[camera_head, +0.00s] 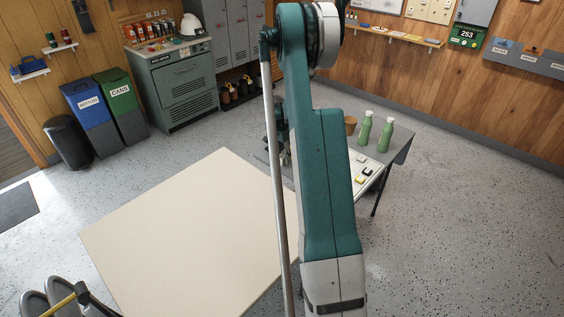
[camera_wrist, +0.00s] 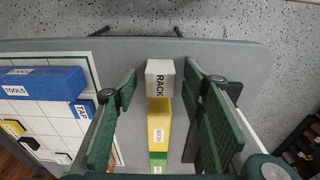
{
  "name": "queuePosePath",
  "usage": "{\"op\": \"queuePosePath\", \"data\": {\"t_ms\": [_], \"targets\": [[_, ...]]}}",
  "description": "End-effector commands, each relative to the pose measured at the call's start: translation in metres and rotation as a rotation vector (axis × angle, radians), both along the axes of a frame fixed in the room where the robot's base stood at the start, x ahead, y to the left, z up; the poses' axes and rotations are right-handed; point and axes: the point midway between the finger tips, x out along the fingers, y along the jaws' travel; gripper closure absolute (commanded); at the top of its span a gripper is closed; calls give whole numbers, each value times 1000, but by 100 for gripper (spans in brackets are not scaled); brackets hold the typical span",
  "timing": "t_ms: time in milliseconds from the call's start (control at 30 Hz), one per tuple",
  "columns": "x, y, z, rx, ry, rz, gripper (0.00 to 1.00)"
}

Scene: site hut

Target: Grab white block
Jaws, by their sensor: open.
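In the wrist view a white block (camera_wrist: 160,68) with dark lettering that reads RACK stands in a row with a yellow block (camera_wrist: 158,128) and a green block (camera_wrist: 158,160). It is at the far end of the row, on the grey table (camera_wrist: 238,62). My gripper (camera_wrist: 160,82) is open, with a green finger on each side of the row. The white block lies between the fingertips, with a visible gap on the right and a smaller one on the left. In the head view my arm hides the blocks.
A white gridded board (camera_wrist: 62,124) lies left of the row, with a blue TOOLS block (camera_wrist: 45,82) and smaller blue and yellow pieces on it. In the head view two green bottles (camera_head: 385,137) stand on the grey table. A large bare cream surface (camera_head: 190,230) lies in front.

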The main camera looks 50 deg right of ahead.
Motion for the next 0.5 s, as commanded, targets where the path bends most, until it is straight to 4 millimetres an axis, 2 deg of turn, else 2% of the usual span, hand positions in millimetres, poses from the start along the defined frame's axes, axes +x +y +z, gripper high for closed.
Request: {"op": "queuePosePath", "data": {"t_ms": [167,500], "targets": [[0,-1,-13,0,0,0,59],[0,-1,-14,0,0,0,59]]}}
